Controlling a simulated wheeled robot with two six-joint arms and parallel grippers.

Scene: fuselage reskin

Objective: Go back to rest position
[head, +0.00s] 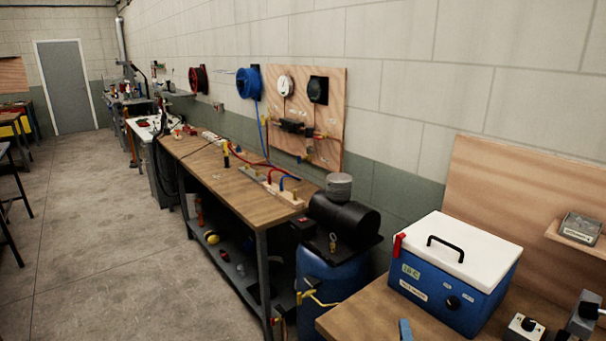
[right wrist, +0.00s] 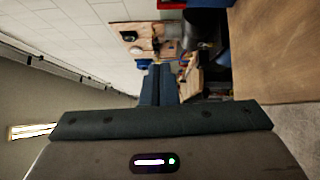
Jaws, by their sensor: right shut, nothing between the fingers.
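My right gripper (right wrist: 157,68) shows in the right wrist view. Its two dark fingers are together and hold nothing, with the wall and the wooden gauge board (right wrist: 150,38) beyond them. I cannot clearly make out my right gripper in the head view. My left gripper is in neither view. The task names no object to handle.
A workbench (head: 200,160) with hoses runs along the wall. A blue compressor tank (head: 325,275) stands at its near end. A blue cooler box (head: 455,275) with a white lid sits on the near wooden table (head: 365,312). The concrete floor (head: 110,240) at left is clear.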

